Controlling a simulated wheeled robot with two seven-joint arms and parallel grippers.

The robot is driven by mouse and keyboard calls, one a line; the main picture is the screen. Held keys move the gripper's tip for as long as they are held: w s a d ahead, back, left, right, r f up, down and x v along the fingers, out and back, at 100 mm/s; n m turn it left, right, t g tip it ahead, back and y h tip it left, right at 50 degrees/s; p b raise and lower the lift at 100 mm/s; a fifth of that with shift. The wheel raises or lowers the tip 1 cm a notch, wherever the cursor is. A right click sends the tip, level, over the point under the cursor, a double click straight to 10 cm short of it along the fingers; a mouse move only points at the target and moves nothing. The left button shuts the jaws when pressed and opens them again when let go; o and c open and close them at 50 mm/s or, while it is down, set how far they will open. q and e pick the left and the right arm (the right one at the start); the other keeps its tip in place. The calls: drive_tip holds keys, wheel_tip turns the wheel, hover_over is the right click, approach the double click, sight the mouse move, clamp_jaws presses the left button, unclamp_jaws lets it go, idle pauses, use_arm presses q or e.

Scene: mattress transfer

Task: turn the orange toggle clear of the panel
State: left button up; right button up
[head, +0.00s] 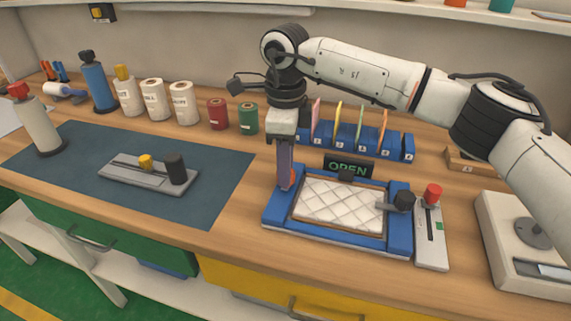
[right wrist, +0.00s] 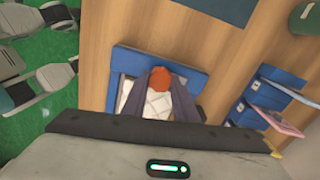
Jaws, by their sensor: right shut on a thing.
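My right gripper (head: 286,183) points straight down at the left side of the blue frame. It is shut on the orange toggle (head: 293,177), which is mostly hidden behind the fingers in the head view. In the right wrist view the orange toggle (right wrist: 174,75) shows between the two dark fingertips (right wrist: 172,82). The blue frame (head: 330,239) surrounds a white quilted panel (head: 340,208). A black toggle (head: 403,200) sits on the frame's right side with its arm pointing left over the panel's edge. My left gripper is not in view.
An "OPEN" sign (head: 348,167) stands behind the frame. A grey slider plate with a red knob (head: 433,194) is close at its right, then a white scale (head: 520,255). A blue rack (head: 375,142) with coloured cards stands behind. A dark mat (head: 215,170) lies left.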

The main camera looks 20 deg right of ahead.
drive_tip(key=shift+r+n, duration=0.1)
drive_tip(key=shift+n, duration=0.2)
idle(0.4)
drive_tip(key=o, duration=1.1)
drive_tip(key=shift+c, duration=0.2)
wheel_tip(320, 180, up, 10)
drive_tip(key=shift+r, duration=0.15)
drive_tip(key=shift+s, duration=0.1)
